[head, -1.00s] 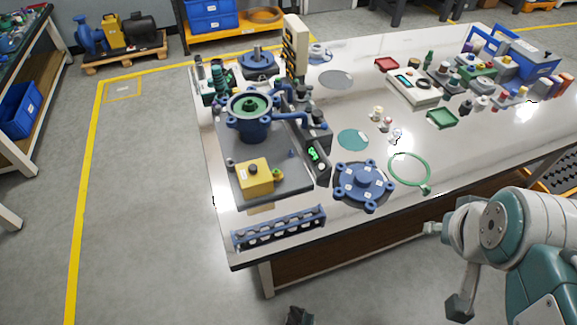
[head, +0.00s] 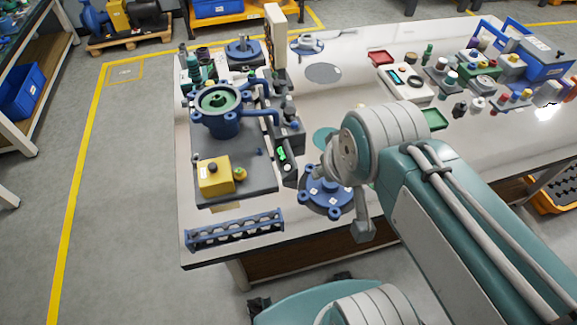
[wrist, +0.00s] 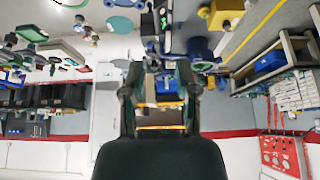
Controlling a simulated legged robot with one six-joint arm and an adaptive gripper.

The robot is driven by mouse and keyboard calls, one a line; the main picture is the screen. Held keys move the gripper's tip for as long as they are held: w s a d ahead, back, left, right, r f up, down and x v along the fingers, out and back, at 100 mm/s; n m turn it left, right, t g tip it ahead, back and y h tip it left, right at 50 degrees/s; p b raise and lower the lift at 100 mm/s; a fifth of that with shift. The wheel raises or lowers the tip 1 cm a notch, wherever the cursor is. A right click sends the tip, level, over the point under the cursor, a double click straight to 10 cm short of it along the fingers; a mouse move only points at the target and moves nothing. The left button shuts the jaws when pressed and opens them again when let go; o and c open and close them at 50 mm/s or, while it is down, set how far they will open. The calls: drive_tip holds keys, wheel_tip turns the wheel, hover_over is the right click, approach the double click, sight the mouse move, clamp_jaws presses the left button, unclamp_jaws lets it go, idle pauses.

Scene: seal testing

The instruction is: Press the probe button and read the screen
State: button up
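A yellow box (head: 215,176) with a dark round button (head: 212,167) on top stands on the grey plate at the table's left front. A green-and-yellow knob (head: 240,173) is beside it. A small dark unit with a lit green screen (head: 282,154) stands to the right; its reading is too small to make out. The wrist view looks upside down; the yellow box (wrist: 226,13) and green screen (wrist: 164,20) show at its top. My gripper (wrist: 160,92) has its fingers apart with nothing held, away from the box. In the head view my arm hides it.
A blue pot-like fixture (head: 221,110) stands behind the yellow box on the grey plate (head: 255,185). A blue rack (head: 235,231) lies at the front edge. A blue flange (head: 327,190) is partly behind my arm. Floor left of the table is clear.

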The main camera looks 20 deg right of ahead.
drive_tip(key=shift+a, duration=1.05)
clamp_jaws()
drive_tip(key=shift+d, duration=0.65)
drive_tip(key=shift+a, duration=0.1)
